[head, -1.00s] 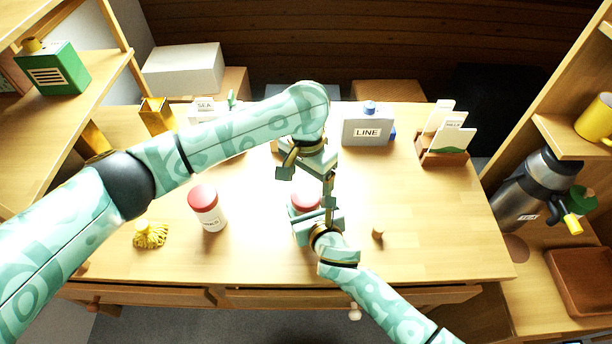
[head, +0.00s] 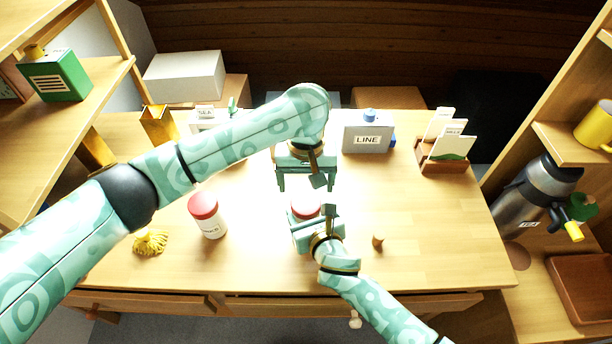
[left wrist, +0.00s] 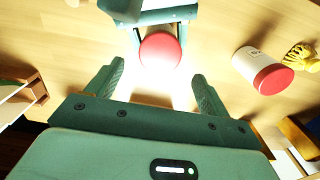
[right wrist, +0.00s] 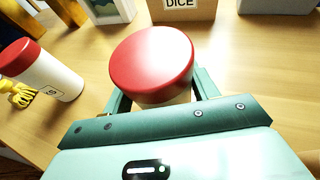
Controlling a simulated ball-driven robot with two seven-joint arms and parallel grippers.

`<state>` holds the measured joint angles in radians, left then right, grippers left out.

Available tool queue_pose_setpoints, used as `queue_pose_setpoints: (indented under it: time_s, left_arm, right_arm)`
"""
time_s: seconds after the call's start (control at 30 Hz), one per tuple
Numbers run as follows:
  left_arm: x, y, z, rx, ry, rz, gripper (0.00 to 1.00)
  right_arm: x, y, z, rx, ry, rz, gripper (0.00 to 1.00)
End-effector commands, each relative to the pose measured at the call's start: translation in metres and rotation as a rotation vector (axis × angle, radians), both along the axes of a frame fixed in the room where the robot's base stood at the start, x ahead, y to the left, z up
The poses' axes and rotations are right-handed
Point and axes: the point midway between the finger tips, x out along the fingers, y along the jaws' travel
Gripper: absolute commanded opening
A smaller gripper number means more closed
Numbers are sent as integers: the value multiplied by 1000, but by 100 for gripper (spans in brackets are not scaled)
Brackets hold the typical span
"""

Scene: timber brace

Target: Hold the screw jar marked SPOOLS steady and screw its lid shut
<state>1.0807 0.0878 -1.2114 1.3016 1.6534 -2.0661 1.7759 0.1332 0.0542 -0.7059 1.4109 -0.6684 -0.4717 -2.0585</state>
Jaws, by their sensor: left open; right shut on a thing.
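A jar with a red lid (head: 305,207) stands on the table, its label out of sight. My right gripper (right wrist: 160,95) is shut on its pale body; the lid sits on top, above the fingers. Whether the lid is tight I cannot tell. My left gripper (head: 307,183) is open and empty above and behind this jar. In the left wrist view the lid (left wrist: 160,50) shows beyond the left fingertips, apart from them. A second white jar with a red lid (head: 207,216) stands to the left; its label is not clearly readable.
A small wooden knob (head: 378,239) stands right of my right gripper. A grey LINE box (head: 366,134) and a card holder (head: 444,158) stand at the back.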

Motion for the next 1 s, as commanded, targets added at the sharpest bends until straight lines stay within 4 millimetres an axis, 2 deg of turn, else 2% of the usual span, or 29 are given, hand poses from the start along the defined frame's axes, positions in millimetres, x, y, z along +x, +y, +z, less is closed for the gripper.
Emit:
queue_pose_setpoints:
  time_s: [0.2,0.4,0.57,0.8,0.83,0.9,1.0]
  left_arm:
    - [-1,0,-35,1,4,2,80]
    - [0,0,-59,0,2,2,80]
    - [0,0,-67,-1,0,0,80]
    - [0,0,-67,0,-1,0,80]
    - [0,0,-67,0,-1,0,77]
    - [0,0,-67,0,0,0,58]
    - [0,0,-67,0,0,0,34]
  right_arm:
    - [0,0,0,1,1,1,0]
    - [0,0,0,1,1,1,0]
    - [0,0,0,1,1,1,0]
    - [0,0,0,1,1,1,0]
    - [0,0,0,1,1,1,0]
    - [0,0,0,1,1,1,0]
    - [0,0,0,1,0,1,0]
